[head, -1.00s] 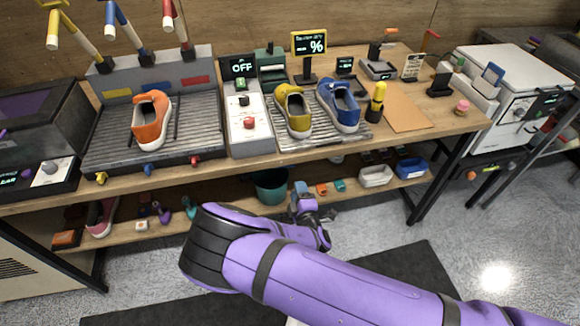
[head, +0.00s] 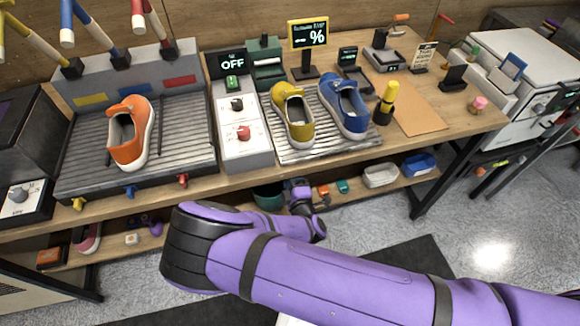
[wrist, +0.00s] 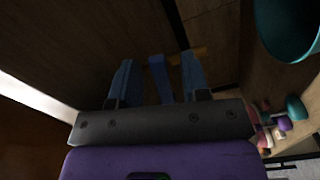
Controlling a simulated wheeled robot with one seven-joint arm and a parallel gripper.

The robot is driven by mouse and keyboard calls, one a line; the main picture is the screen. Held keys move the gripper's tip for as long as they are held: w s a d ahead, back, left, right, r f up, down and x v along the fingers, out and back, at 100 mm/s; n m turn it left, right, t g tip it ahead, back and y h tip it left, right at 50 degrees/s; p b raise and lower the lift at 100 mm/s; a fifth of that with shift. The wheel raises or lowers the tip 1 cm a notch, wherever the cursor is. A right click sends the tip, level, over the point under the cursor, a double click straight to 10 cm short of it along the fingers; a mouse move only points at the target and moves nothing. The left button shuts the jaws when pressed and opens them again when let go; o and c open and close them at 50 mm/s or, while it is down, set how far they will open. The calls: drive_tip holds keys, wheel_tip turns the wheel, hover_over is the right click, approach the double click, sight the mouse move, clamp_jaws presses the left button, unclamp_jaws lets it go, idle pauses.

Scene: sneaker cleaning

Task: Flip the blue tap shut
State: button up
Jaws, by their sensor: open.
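The blue tap (head: 130,192) is a small lever on the front edge of the grey wash basin (head: 185,133). It sits between the yellow tap (head: 78,204) and the red tap (head: 183,180). In the wrist view, my gripper (wrist: 156,72) is open, with two dark bluish fingers apart. A blue piece that looks like the blue tap (wrist: 159,80) shows between them, with a yellow piece just beyond. I cannot tell whether a finger touches the blue piece. In the head view my arm hides part of the area below the bench, and the fingertips are not clear.
An orange sneaker (head: 131,135) stands in the basin. A control box (head: 242,140) and a rack with yellow and blue sneakers stand to its right. Under the bench, a shelf holds a teal bucket (wrist: 291,28) and small items, close to my gripper.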

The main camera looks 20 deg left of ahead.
drive_tip(key=shift+w+a, duration=0.1)
drive_tip(key=shift+w, duration=0.05)
drive_tip(key=shift+c, duration=0.4)
clamp_jaws()
drive_tip(key=shift+r+n, duration=0.35)
drive_tip(key=shift+n, duration=0.4)
drive_tip(key=shift+r+n, duration=0.35)
drive_tip(key=shift+n, duration=0.4)
drive_tip(key=shift+o, duration=0.4)
unclamp_jaws()
